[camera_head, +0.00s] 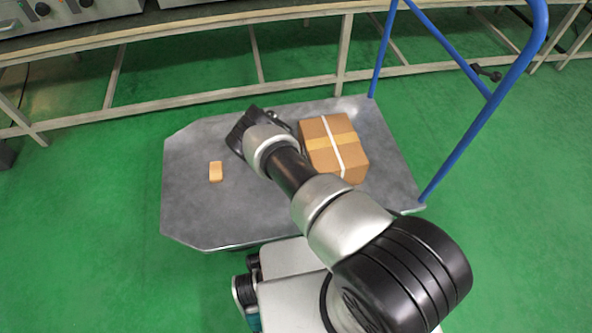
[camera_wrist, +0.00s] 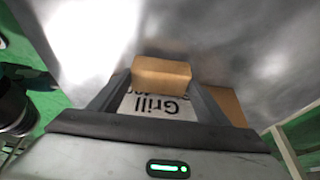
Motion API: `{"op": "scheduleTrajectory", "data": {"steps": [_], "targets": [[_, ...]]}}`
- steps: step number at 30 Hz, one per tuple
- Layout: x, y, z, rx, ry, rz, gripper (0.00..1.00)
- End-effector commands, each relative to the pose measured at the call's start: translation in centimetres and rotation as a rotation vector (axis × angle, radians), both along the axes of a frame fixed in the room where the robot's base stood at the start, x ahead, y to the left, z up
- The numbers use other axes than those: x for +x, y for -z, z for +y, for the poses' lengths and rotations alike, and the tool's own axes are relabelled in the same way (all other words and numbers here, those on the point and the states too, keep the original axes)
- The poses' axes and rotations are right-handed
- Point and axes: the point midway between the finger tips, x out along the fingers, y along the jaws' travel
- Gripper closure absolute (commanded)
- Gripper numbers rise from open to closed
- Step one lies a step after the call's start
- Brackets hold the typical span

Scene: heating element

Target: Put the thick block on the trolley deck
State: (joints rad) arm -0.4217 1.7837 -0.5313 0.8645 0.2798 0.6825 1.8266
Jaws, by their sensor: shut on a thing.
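The trolley deck (camera_head: 190,215) is a grey metal plate in the middle of the head view. My gripper (camera_head: 243,132) is over its far left half. In the wrist view the two fingers of my gripper (camera_wrist: 160,82) are shut on a tan block (camera_wrist: 161,69), taken as the thick block.
A taped cardboard box (camera_head: 335,148) stands on the deck, right of my gripper. A white "Grill" label (camera_wrist: 158,106) shows between the fingers on a cardboard surface. The blue trolley handle (camera_head: 465,135) rises at right. A bench (camera_head: 200,32) stands behind. The deck's left part is mostly clear.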

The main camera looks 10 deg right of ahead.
Motion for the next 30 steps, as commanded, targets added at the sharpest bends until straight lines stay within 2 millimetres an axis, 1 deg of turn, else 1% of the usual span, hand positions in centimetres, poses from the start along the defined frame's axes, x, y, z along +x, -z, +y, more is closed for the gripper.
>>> {"op": "scheduleTrajectory", "data": {"steps": [1, 3, 11, 14, 15, 18, 26, 29, 30], "targets": [[0.02, 0.90, -0.02, 0.000, -0.001, -0.001, 0.58], [0.05, 1.18, 0.00, 0.000, 0.000, -0.001, 0.58], [0.05, 1.13, 0.00, 0.000, 0.000, -0.001, 0.58], [0.02, 1.43, -0.03, 0.000, -0.001, 0.000, 0.58], [0.00, 1.46, -0.04, 0.000, -0.001, 0.000, 0.27], [0.01, 1.43, -0.03, 0.000, 0.000, 0.000, 0.12], [0.03, 1.38, -0.01, 0.000, 0.000, 0.000, 0.12], [0.09, 0.99, 0.04, 0.000, 0.000, -0.001, 0.12], [0.11, 0.49, 0.22, 0.000, -0.001, -0.002, 0.12]]}}
